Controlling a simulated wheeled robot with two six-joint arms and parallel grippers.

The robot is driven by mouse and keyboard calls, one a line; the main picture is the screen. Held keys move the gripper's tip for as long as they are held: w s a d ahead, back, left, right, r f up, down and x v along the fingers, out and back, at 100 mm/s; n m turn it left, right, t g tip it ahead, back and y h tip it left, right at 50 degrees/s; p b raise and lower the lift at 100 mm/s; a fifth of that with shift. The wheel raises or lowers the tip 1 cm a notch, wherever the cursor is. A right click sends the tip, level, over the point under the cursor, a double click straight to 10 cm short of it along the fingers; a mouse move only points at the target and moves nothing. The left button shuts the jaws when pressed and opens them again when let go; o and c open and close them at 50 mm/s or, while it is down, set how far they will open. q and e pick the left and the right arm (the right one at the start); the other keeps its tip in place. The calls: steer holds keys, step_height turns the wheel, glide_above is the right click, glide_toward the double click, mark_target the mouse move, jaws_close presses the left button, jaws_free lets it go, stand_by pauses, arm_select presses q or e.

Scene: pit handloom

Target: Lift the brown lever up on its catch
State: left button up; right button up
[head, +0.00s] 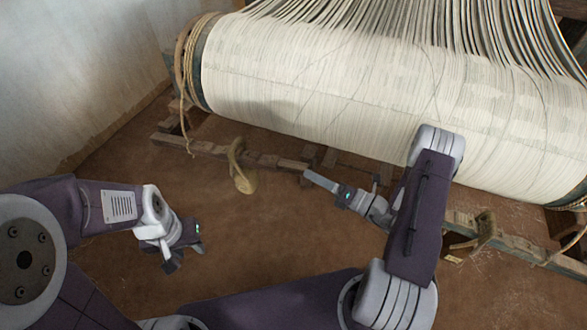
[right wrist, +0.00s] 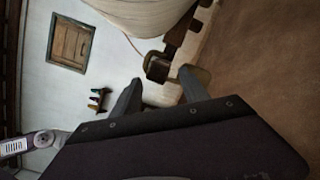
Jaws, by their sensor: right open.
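A low brown wooden bar (head: 262,159) runs beneath the cloth roll, and a brown block-like end (right wrist: 157,66) shows in the right wrist view. I take this to be the lever, but cannot be sure; its catch is not clearly distinguishable. My right gripper (head: 309,176) is beside the bar in the head view. In the right wrist view its two open fingers (right wrist: 160,84) point toward the block, which appears just beyond and between the tips. Nothing is visibly gripped; contact cannot be told. My left gripper (head: 187,254) is open and empty above the floor at left.
The large cream cloth roll (head: 330,85) spans the back, close above the bar. A tan curved piece (head: 241,170) hangs near the bar; a similar one (head: 484,230) is at right. A rope (head: 184,110) hangs at the roll's left end. The brown floor (head: 280,240) in front is clear.

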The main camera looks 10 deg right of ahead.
mark_target(280, 160)
steer(key=b+x, duration=0.1)
steer(key=x, duration=0.7)
steer(key=shift+s+a, duration=0.1)
jaws_close()
stand_by(1.0)
